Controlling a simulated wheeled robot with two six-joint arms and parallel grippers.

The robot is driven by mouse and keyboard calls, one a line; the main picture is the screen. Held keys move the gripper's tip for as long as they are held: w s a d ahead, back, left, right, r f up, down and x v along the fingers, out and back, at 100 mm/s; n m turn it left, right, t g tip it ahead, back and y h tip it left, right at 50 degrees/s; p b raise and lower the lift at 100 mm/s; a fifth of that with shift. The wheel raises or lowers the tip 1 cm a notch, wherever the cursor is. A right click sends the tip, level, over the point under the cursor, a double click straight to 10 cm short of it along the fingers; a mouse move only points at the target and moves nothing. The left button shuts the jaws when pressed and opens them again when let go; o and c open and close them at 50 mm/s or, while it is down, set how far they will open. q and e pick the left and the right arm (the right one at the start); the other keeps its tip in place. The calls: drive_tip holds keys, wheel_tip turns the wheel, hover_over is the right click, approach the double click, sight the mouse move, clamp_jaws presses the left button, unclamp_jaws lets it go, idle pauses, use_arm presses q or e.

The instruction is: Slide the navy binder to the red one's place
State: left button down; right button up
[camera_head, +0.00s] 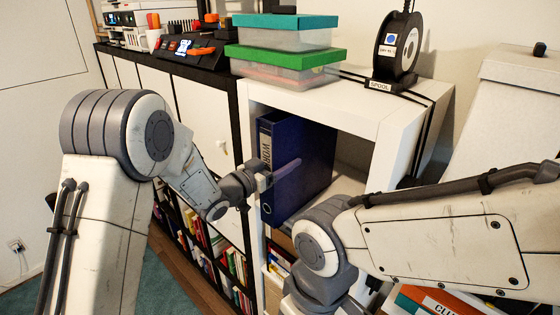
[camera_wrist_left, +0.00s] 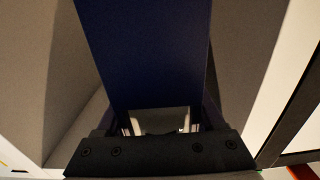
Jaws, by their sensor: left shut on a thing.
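The navy binder (camera_head: 308,152) stands upright in the open white shelf compartment, against its left side, with its labelled spine facing out. My left gripper (camera_head: 266,176) is at the spine, shut on the binder. In the left wrist view the binder (camera_wrist_left: 148,55) fills the middle, and its lower part lies between the fingers of the left gripper (camera_wrist_left: 160,122). I see no red binder standing in the compartment. My right arm comes in from the right in front of the shelf, and its gripper is not in view.
The compartment right of the binder looks empty, partly hidden by my right arm. Clear boxes with teal and green lids (camera_head: 285,57) and a spool (camera_head: 397,45) stand on the white shelf (camera_head: 350,98). Books fill lower shelves. An orange-red item (camera_head: 412,292) shows at the lower right.

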use_arm(q)
drive_tip(key=shift+d, duration=0.15)
unclamp_jaws()
drive_tip(key=shift+d, duration=0.2)
drive_tip(key=shift+s+a+f+b, duration=0.1)
drive_tip(key=shift+s+a+b, duration=0.2)
drive_tip(key=shift+a+b, duration=0.15)
drive_tip(key=b+v, duration=0.3)
drive_tip(key=v, duration=0.6)
drive_tip(key=shift+s+a+b, duration=0.15)
drive_tip(key=shift+b, duration=0.2)
